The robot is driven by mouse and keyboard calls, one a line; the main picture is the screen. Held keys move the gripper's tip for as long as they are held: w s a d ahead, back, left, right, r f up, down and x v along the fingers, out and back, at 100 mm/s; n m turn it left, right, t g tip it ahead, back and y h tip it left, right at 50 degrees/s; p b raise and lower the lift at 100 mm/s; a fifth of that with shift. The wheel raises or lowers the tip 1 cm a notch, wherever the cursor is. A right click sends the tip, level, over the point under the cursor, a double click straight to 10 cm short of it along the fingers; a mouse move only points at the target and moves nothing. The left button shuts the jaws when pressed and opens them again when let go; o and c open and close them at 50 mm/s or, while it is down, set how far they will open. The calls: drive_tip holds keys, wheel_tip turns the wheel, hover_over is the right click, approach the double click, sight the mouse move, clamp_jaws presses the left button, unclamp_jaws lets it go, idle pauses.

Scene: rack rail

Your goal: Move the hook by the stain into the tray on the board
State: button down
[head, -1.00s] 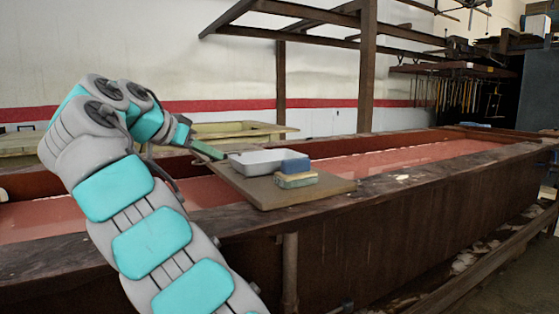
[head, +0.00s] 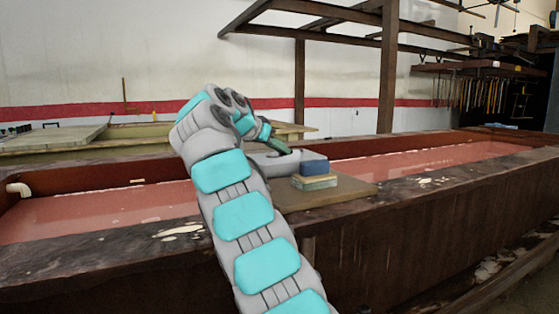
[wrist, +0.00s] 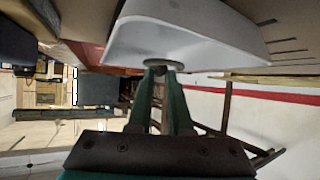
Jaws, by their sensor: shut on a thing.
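My gripper (head: 280,147) is over the white tray (head: 268,160) in the head view, its tips partly hidden by my arm. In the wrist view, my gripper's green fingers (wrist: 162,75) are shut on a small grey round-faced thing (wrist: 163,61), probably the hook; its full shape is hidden. It shows against the wall of the tray (wrist: 190,40); I cannot tell whether they touch. The tray rests on the brown board (head: 340,191), which lies across the trough. Pale stains (head: 182,231) mark the trough's near rim.
A blue block (head: 314,166) lies on a yellow and green block (head: 315,182), right of the tray on the board. The long trough (head: 440,200) holds reddish liquid. A dark wooden frame (head: 388,70) rises behind it.

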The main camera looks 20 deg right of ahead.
drive_tip(key=shift+f+b, duration=0.75)
drive_tip(key=shift+f, duration=1.1)
drive_tip(key=shift+f, duration=0.1)
drive_tip(key=c, duration=0.8)
unclamp_jaws()
drive_tip(key=shift+c, duration=0.2)
drive_tip(key=shift+r, duration=0.2)
drive_tip(key=p+v, duration=0.1)
drive_tip(key=v, duration=1)
drive_tip(key=shift+w+r, duration=0.1)
drive_tip(key=shift+s+a+r, duration=0.15)
drive_tip(key=shift+s+a, duration=0.15)
drive_tip(key=shift+a, duration=0.1)
